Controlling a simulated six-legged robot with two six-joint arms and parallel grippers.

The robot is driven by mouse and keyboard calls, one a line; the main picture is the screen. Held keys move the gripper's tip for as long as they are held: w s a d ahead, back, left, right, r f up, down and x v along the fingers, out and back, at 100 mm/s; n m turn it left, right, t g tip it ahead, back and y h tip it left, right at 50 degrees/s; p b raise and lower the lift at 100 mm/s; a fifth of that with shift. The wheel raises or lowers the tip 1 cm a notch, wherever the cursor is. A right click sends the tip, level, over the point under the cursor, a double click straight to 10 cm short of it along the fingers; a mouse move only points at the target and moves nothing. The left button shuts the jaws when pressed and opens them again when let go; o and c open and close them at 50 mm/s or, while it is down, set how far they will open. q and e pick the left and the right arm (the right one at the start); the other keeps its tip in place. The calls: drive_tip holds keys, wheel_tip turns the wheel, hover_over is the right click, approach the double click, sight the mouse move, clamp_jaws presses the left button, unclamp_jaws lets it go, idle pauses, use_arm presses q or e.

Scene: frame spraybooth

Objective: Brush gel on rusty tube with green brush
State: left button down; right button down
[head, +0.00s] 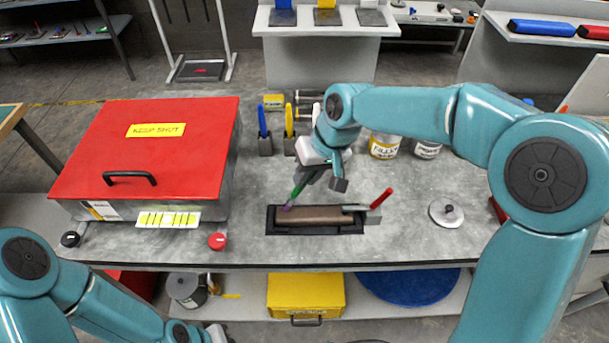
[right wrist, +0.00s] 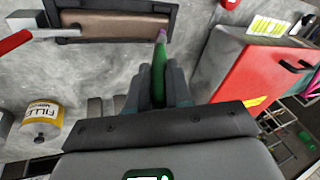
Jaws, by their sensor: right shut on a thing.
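The rusty tube (head: 318,215) is brown and lies in a dark tray (head: 270,222) on the bench; it also shows at the top of the right wrist view (right wrist: 120,27). A clamp with a red handle (head: 381,199) sits at its right end in the head view. My right gripper (head: 312,178) is shut on the green brush (right wrist: 158,78). The brush's purple tip (head: 288,207) is at the tube's left end; I cannot tell whether it touches. My left arm is at the lower left, and its gripper (head: 213,334) is mostly cut off by the frame edge.
A red-lidded box (head: 100,150) marked "KEEP SHUT" stands on the left of the bench. Blue and yellow handled brushes (head: 263,130) stand in holders behind the tube. Filler jars (head: 384,146) stand behind right. A round lid (head: 446,212) lies right of the tray.

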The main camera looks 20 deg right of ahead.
drive_tip(key=shift+d+r, duration=0.2)
drive_tip(key=shift+r, duration=0.25)
drive_tip(key=shift+w+a+r+p, duration=0.1)
drive_tip(key=shift+a+r+p, duration=0.1)
drive_tip(key=shift+r+p, duration=0.4)
drive_tip(key=shift+a+r+p, duration=0.2)
drive_tip(key=shift+r+p, duration=0.25)
drive_tip(key=shift+r, duration=0.15)
drive_tip(key=shift+w+p+v, duration=0.2)
drive_tip(key=shift+p+v, duration=0.6)
drive_tip(key=shift+v, duration=0.3)
drive_tip(key=shift+s+a+r, duration=0.1)
drive_tip(key=shift+r, duration=0.05)
drive_tip(key=shift+a, duration=0.2)
drive_tip(key=shift+d, duration=0.25)
drive_tip(key=shift+a, duration=0.1)
